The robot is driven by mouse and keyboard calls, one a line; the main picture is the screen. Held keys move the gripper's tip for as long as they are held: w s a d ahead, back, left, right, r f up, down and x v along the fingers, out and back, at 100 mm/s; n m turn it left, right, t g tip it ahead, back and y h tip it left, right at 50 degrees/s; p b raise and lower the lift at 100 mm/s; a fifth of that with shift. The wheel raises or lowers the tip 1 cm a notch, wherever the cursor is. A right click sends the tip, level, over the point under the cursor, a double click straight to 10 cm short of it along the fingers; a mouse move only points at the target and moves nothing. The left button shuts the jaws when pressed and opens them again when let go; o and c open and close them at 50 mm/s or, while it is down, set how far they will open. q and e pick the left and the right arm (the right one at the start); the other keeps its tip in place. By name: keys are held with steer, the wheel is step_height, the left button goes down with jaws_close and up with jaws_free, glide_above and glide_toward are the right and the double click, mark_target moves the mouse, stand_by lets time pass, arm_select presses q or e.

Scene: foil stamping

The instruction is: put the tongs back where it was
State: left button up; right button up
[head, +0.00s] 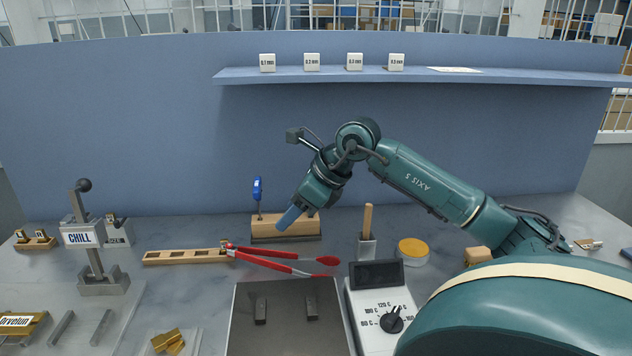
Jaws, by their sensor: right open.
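Red-handled tongs (265,254) lie at the middle of the workbench, behind the dark plate. Their left end is at the right end of a slotted wooden rack (160,257); whether it rests on the rack or beside it I cannot tell. Their grey arms spread to the right, and a red tip lies near the dial box. My left gripper is not in view.
A dial box (378,310) stands right of the dark plate (282,330). A wooden-handled tool in a holder (367,240) and a round yellow-topped tin (412,252) stand behind it. A lever press marked CHILL (90,240) stands left. A shelf (420,76) with labelled blocks hangs behind.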

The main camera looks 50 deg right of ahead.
arm_select(q)
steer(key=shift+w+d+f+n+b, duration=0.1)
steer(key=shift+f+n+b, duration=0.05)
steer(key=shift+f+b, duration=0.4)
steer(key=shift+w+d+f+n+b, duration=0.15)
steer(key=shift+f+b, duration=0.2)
steer(key=shift+b, duration=0.35)
arm_select(e)
steer(key=v, duration=1)
steer(key=shift+s, duration=0.15)
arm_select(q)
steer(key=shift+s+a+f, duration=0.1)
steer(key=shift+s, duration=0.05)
